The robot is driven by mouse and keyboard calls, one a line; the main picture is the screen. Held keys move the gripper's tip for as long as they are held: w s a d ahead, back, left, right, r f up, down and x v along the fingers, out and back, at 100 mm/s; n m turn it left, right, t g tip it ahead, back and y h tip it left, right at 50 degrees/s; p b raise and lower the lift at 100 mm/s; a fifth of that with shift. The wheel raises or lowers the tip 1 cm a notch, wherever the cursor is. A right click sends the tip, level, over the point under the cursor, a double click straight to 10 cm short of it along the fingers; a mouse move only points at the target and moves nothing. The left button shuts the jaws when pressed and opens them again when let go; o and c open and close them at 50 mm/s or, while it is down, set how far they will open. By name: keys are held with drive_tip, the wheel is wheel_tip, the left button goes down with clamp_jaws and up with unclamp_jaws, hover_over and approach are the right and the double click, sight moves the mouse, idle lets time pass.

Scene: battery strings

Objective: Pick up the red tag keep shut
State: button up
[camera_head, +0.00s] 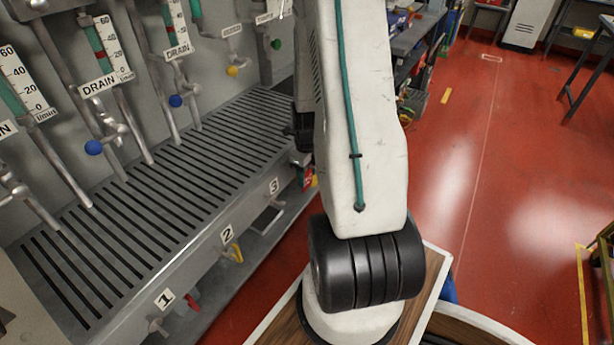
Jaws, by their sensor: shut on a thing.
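A small red tag (308,181) with some yellow beside it shows at the right end of the grey trough front, just left of my white arm. Its writing is too small to read. My gripper (301,157) is a dark shape mostly hidden behind my arm, directly above the red tag. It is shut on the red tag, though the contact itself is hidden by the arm.
The slotted grey trough (150,200) fills the left, with valves at labels 1, 2 and 3 along its front. A red valve handle (193,302) and a yellow one (236,252) stick out. Drain pipes rise behind. Open red floor (500,190) lies right.

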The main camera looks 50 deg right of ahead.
drive_tip(key=shift+r, duration=0.6)
drive_tip(key=s, duration=0.6)
drive_tip(key=s+d, duration=0.1)
drive_tip(key=s, duration=1.1)
drive_tip(key=shift+d+r, duration=0.15)
drive_tip(key=shift+c, duration=0.4)
drive_tip(key=shift+s, duration=0.1)
